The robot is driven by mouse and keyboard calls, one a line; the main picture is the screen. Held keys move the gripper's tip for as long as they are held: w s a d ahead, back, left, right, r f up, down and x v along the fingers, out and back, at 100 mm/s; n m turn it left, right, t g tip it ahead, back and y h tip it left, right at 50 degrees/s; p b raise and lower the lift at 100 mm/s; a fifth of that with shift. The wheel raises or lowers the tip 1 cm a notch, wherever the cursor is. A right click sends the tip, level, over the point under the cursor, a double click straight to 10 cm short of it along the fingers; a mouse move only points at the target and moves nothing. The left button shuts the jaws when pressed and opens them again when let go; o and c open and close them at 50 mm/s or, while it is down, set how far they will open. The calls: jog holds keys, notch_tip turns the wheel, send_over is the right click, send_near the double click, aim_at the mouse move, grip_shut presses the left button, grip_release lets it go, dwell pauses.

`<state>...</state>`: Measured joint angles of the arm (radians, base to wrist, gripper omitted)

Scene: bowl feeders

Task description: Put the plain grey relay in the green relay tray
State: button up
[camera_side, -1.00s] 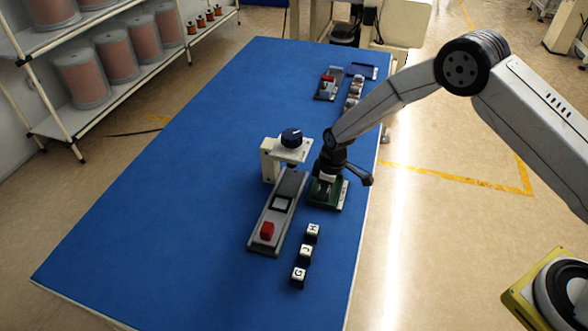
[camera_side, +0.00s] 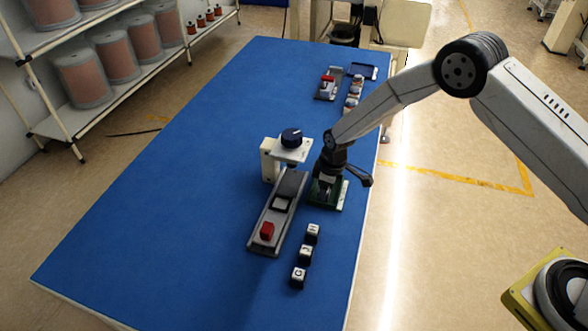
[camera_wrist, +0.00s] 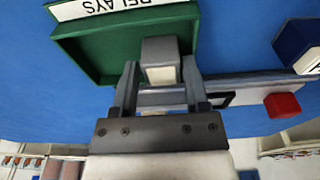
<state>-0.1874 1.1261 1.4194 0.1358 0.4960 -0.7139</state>
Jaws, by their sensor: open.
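The green relay tray (camera_wrist: 90,65), with a white RELAYS label, lies on the blue table; it also shows in the side view (camera_side: 341,199). The plain grey relay (camera_wrist: 160,50), a grey block with a pale lower part, is at the tray in the wrist view, between my fingertips. My gripper (camera_wrist: 160,72) is open, with one finger on each side of the relay. In the side view my gripper (camera_side: 326,187) is low over the tray and hides most of the relay. I cannot tell whether the relay touches the tray floor.
Several lettered black blocks (camera_side: 305,254) stand in front. Other trays (camera_side: 328,84) are at the back. The table's left is clear.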

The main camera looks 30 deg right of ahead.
aim_at(329, 190)
jog(key=shift+a+r, duration=0.1)
jog(key=shift+r, duration=0.05)
dwell(0.4)
jog(key=shift+s+r, duration=0.1)
jog(key=shift+r, duration=0.8)
notch_tip(329, 190, up, 10)
jog(key=s+d, duration=0.1)
jog(key=shift+r, duration=0.1)
dwell(0.3)
jog(key=s+d+r+m, duration=0.2)
jog(key=s+d+m, duration=0.1)
jog(key=s, duration=0.4)
jog(key=s+d+r+m+t, duration=0.1)
jog(key=s+d+r+m, duration=0.2)
jog(key=s, duration=0.5)
jog(key=s+d+r+m+h, duration=0.1)
jog(key=s+d+r+m, duration=0.2)
jog(key=s, duration=0.5)
jog(key=shift+d+r+t, duration=0.15)
jog(key=shift+d+t, duration=0.15)
jog(key=shift+d, duration=0.3)
